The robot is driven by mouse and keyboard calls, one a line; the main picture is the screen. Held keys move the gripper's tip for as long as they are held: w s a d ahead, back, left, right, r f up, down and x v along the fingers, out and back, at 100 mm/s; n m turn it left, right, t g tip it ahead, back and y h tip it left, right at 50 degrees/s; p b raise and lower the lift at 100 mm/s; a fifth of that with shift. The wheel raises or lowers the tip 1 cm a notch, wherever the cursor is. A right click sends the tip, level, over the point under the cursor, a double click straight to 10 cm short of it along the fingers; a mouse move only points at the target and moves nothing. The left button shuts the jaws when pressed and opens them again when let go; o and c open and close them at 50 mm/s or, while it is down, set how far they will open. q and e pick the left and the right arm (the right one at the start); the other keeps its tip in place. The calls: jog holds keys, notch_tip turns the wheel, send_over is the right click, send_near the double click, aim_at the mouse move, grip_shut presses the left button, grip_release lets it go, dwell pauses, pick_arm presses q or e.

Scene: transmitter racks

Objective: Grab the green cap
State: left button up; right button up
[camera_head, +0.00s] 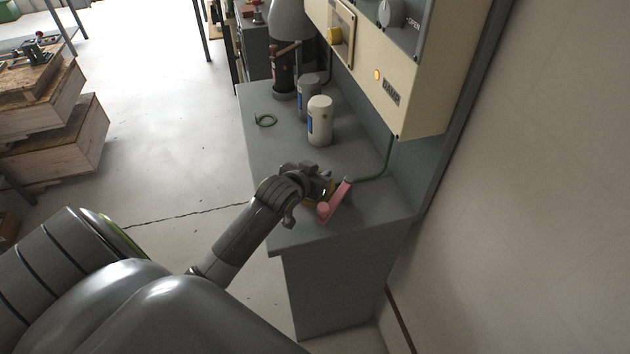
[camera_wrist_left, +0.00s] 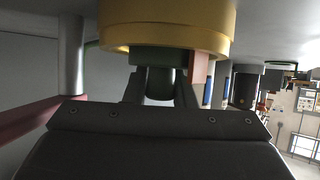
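My left gripper (camera_head: 322,188) is low over the front part of the grey bench top (camera_head: 275,150). In the left wrist view its two dark fingers (camera_wrist_left: 160,88) stand apart, on either side of a narrow dark stem. That stem joins a dark green cap-like part (camera_wrist_left: 165,57), which borders a wide gold-yellow round piece (camera_wrist_left: 165,25). I take the green part to be the green cap; I cannot tell whether the fingers touch it. In the head view the gripper mostly hides these pieces. My right gripper is not in view.
A red bar-shaped piece (camera_head: 336,203) lies close beside the gripper. A white canister (camera_head: 320,121) and a grey one (camera_head: 308,97) stand farther back. A cream cabinet (camera_head: 420,95) overhangs the right side.

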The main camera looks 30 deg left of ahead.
pick_arm(q)
jog(key=shift+f, duration=0.1)
grip_shut()
